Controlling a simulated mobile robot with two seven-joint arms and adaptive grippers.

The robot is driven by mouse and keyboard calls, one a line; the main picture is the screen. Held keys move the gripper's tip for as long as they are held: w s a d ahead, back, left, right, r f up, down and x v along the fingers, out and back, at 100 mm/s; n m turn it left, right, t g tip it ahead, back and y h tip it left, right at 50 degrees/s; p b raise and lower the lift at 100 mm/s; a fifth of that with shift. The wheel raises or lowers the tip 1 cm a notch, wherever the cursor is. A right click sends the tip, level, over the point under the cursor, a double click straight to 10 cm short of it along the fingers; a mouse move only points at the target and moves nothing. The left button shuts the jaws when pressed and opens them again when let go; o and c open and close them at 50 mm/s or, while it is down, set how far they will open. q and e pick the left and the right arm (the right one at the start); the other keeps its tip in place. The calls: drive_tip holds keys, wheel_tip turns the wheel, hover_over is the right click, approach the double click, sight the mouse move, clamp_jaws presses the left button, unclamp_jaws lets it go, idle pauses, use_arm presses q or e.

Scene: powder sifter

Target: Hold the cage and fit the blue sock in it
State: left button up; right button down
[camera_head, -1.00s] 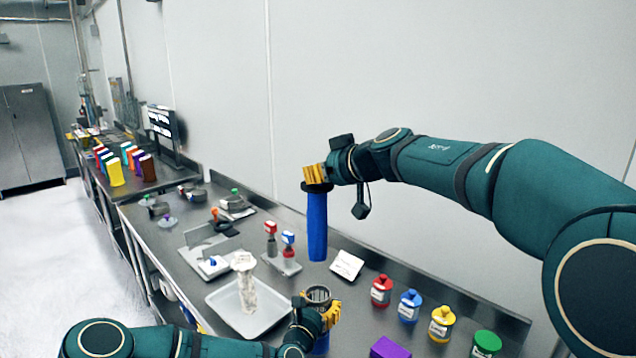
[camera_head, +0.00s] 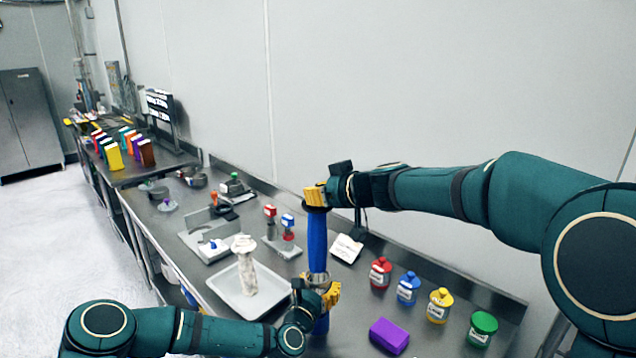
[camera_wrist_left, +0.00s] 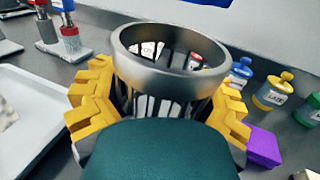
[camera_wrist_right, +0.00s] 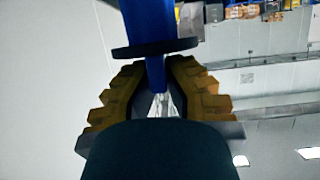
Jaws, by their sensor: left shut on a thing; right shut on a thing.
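The blue sock (camera_head: 317,240) hangs upright, a long tube with a dark collar at its top. My right gripper (camera_head: 316,195) is shut on the sock's top end; the dark collar (camera_wrist_right: 155,48) shows in the right wrist view. The cage (camera_head: 319,281) has a grey metal rim (camera_wrist_left: 172,72) and thin bars. My left gripper (camera_head: 327,296) is shut around the cage, with yellow fingers on both sides. The sock's lower end is over the cage rim in the head view. In the left wrist view, the cage opening looks empty and blue shows at the top edge.
A white tray (camera_head: 226,298) with a pale bottle-like piece (camera_head: 245,262) lies left of the cage. Red, blue, yellow and green jars (camera_head: 484,328) and a purple block (camera_head: 388,336) stand to the right. A wall runs behind the bench.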

sight(325, 251)
drive_tip(key=shift+f, duration=0.45)
drive_tip(key=shift+f, duration=7)
idle(0.5)
